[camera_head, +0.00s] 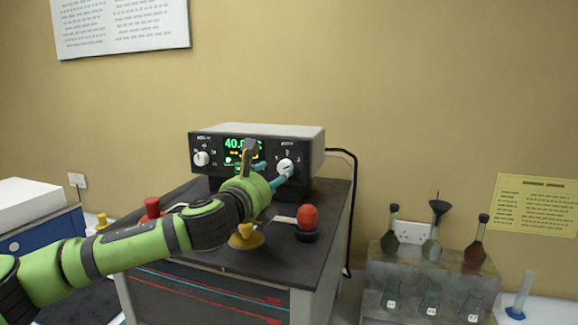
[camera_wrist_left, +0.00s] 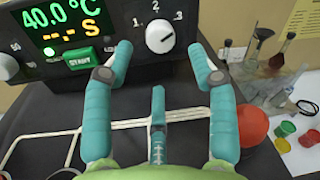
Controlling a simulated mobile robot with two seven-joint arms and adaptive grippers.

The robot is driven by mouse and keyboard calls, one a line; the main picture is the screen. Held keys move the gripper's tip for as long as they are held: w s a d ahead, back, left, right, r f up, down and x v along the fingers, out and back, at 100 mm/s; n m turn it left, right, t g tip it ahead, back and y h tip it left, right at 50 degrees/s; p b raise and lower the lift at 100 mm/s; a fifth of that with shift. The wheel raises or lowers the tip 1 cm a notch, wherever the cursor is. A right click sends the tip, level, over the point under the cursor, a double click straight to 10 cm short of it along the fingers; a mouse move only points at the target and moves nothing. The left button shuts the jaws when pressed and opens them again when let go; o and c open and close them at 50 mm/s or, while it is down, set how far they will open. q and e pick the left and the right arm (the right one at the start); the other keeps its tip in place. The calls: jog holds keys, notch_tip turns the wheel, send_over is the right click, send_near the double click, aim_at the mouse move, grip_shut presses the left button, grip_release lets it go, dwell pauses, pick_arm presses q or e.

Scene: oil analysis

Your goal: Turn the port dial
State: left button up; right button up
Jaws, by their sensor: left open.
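The port dial (camera_head: 285,165) is a white round knob on the right of the black front panel of a bench instrument (camera_head: 270,132). In the left wrist view the dial (camera_wrist_left: 160,36) has the numbers 1, 2 and 3 around it, and its dark mark slants up and right, toward the 3. My left gripper (camera_head: 272,172) is open in front of the panel. In the wrist view its teal fingers (camera_wrist_left: 162,55) stand apart, one to each side and below the dial, with the dial between and beyond the tips. No contact is visible. My right gripper is not in view.
The instrument stands on a dark-topped bench (camera_head: 335,200). A green START button (camera_wrist_left: 80,58) and another knob (camera_head: 201,158) are on the panel. A red knob (camera_head: 308,217) and a yellow knob (camera_head: 246,235) are on the bench top. Flasks on a rack (camera_head: 385,262) stand right.

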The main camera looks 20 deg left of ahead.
aim_at(283, 170)
pick_arm(q)
jog(key=shift+w+d+r+p, duration=0.1)
jog(key=shift+w+r+p, duration=0.4)
jog(key=shift+p, duration=0.1)
jog(key=shift+w+d+p, duration=0.2)
jog(key=shift+w+p, duration=0.3)
jog(key=shift+w, duration=0.55)
jog(key=shift+w+d+f, duration=0.1)
jog(key=shift+w+f, duration=0.1)
jog(key=shift+w, duration=0.35)
jog(key=shift+w+f, duration=0.15)
jog(key=shift+w, duration=0.45)
jog(key=shift+r, duration=0.1)
jog(key=c, duration=1.2)
jog(key=shift+o, duration=0.2)
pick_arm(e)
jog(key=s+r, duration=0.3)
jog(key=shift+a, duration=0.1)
